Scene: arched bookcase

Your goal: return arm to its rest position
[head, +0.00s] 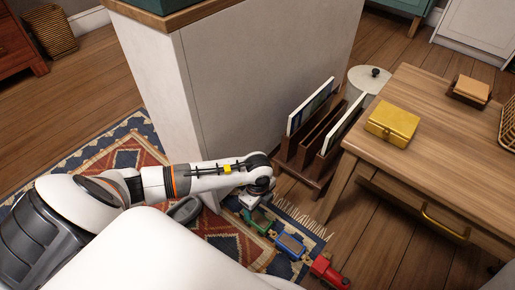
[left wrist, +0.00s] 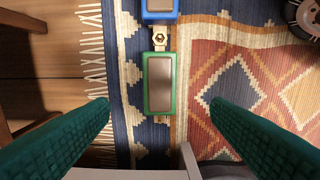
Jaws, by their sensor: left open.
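My left arm reaches in from the left in the head view, over the patterned rug (head: 110,155). My left gripper (head: 256,202) is at its end, just above the toy train; its fingers are hard to make out there. In the left wrist view the two dark green fingers of the left gripper (left wrist: 160,103) are wide apart, with nothing held between them. The green wagon (left wrist: 159,84) shows below and between them, coupled to a blue wagon (left wrist: 160,8). My right gripper is not in view.
A red toy engine (head: 326,270) stands at the train's front end. A wooden rack (head: 312,150) with boards stands right of the pale cabinet wall (head: 240,75). A wooden table (head: 440,125) with a yellow box (head: 392,122) is at right. Open rug lies left of the wall.

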